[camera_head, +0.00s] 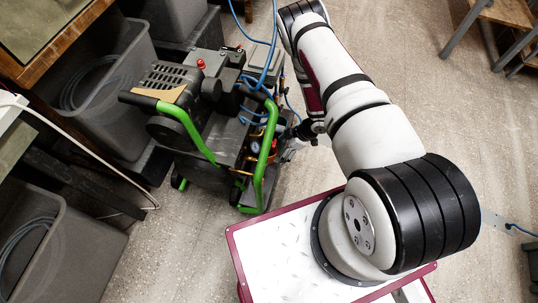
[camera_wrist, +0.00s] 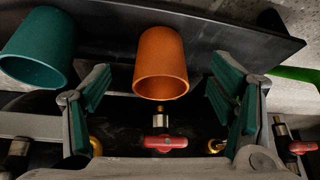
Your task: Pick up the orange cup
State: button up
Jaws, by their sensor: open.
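The orange cup (camera_wrist: 160,62) is near the middle of the wrist view, with its wider end toward the bottom of the picture. It stands out against a dark flat surface (camera_wrist: 225,35). My gripper (camera_wrist: 159,74) is open, with one green-padded finger to the left of the cup and one to the right. Gaps show on both sides, and nothing is held. In the head view my gripper (camera_head: 308,130) is small and dark beside the compressor cart, and I cannot make out the cup there.
A teal cup (camera_wrist: 40,48) is left of the orange cup, near the left finger. Red-handled valves (camera_wrist: 165,142) and brass fittings lie below the cup. The compressor cart (camera_head: 215,130) has green handles and blue hoses. Grey bins (camera_head: 110,95) stand left. Open floor (camera_head: 420,110) lies right.

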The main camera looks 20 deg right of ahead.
aim_at(271, 150)
jog(key=shift+w+a, duration=0.2)
jog(key=shift+a, duration=0.25)
jog(key=shift+w+a+f+b, duration=0.1)
jog(key=shift+w+a+b, duration=0.15)
jog(key=shift+a, duration=0.3)
jog(key=shift+w+a+f+b, duration=0.1)
jog(key=shift+w+a+b, duration=0.15)
jog(key=shift+a, duration=0.3)
jog(key=b+x, duration=0.1)
jog(key=x, duration=0.1)
jog(key=shift+f, duration=0.35)
jog(key=shift+r, duration=0.1)
jog(key=c, duration=1.3)
jog(key=shift+c, duration=0.2)
jog(key=shift+s+d+r+p, duration=0.1)
jog(key=shift+d+r+p, duration=0.3)
jog(key=shift+r, duration=0.05)
jog(key=s+d+r+p, duration=0.2)
jog(key=d+r, duration=0.1)
jog(key=d, duration=0.3)
jog(key=s+d+r+p, duration=0.3)
jog(key=d+r, duration=0.1)
jog(key=d, duration=0.2)
jog(key=shift+s, duration=0.3)
